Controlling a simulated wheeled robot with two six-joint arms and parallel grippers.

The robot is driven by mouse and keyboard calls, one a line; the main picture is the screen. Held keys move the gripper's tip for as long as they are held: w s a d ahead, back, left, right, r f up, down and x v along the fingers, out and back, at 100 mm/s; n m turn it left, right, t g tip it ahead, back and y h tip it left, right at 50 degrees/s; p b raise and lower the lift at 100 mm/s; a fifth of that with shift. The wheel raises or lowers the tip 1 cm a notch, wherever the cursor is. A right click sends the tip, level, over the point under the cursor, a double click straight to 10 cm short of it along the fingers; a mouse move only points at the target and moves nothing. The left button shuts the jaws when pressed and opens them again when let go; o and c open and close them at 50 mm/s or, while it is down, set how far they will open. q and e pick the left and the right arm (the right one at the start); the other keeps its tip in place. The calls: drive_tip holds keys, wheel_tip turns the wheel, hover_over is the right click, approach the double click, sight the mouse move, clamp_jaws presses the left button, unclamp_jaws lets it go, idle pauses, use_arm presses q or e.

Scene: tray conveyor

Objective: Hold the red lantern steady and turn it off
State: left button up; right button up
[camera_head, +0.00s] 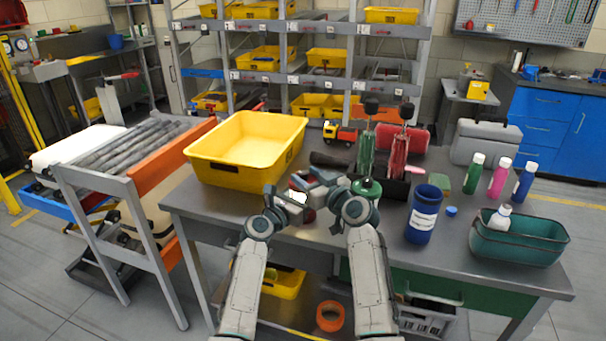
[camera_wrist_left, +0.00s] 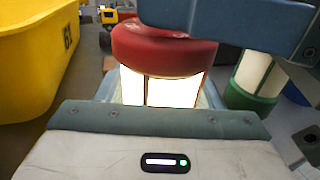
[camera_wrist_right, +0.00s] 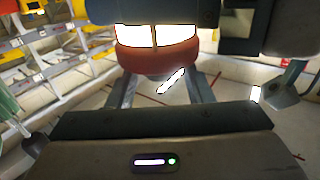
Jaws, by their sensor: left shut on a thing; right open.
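The red lantern (camera_head: 309,214) is mostly hidden behind my grippers in the head view. In the left wrist view its red cap (camera_wrist_left: 165,48) and bright white panels show, so it is lit. My left gripper (camera_head: 296,200) is shut on the lantern, with its fingers at the lit body. My right gripper (camera_head: 325,180) is open close by, and part of it crosses above the lantern in the left wrist view. In the right wrist view the lantern's red part (camera_wrist_right: 157,54) and lit panels lie just beyond the spread fingers. I cannot tell whether they touch it.
A green lantern (camera_head: 367,191) stands close to the right of my right gripper. A yellow bin (camera_head: 235,174) is at the left of the table. A blue canister (camera_head: 421,222), a teal basket (camera_head: 512,249) and several bottles are at the right. The front table edge is mostly clear.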

drive_tip(key=shift+x, duration=1.1)
drive_tip(key=c, duration=1)
drive_tip(key=shift+n+g+y, duration=1.6)
drive_tip(key=shift+g+y, duration=0.2)
drive_tip(key=o, duration=1)
